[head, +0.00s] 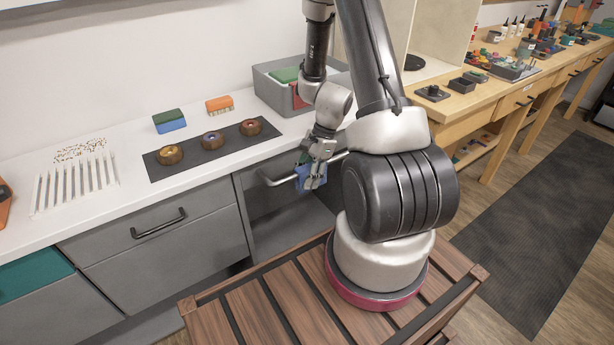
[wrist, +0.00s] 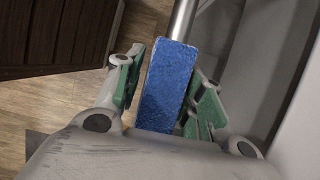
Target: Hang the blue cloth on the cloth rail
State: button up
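The blue cloth (wrist: 168,85) shows as a folded, narrow blue strip between the green-padded fingers of my gripper (wrist: 167,75) in the wrist view. The cloth rail (wrist: 183,18), a metal bar, comes out beyond the far end of the cloth. In the head view, my gripper (head: 314,172) is at the rail (head: 275,181) on the counter front, with the blue cloth (head: 304,172) beside the bar. The fingers hide part of the cloth, and I cannot tell whether it drapes over the bar.
An open grey compartment (head: 290,226) lies below the rail. A slatted wooden platform (head: 250,317) is under my arm.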

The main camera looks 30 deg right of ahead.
jog(key=shift+o, duration=0.3)
jog(key=v, duration=1.2)
jog(key=shift+s+n, duration=0.1)
jog(key=shift+n, duration=0.4)
jog(key=s+a+r+n+t+h, duration=0.2)
jog(key=s+r+n, duration=0.6)
jog(key=r, duration=0.4)
jog(key=s+a+r+n+t+h, duration=0.2)
jog(key=s+a+r+n, duration=0.2)
jog(key=s+r+n, duration=0.4)
notch_tip(320, 180, up, 5)
jog(key=shift+s+f+n+t, duration=0.2)
jog(key=shift+n+t, duration=0.1)
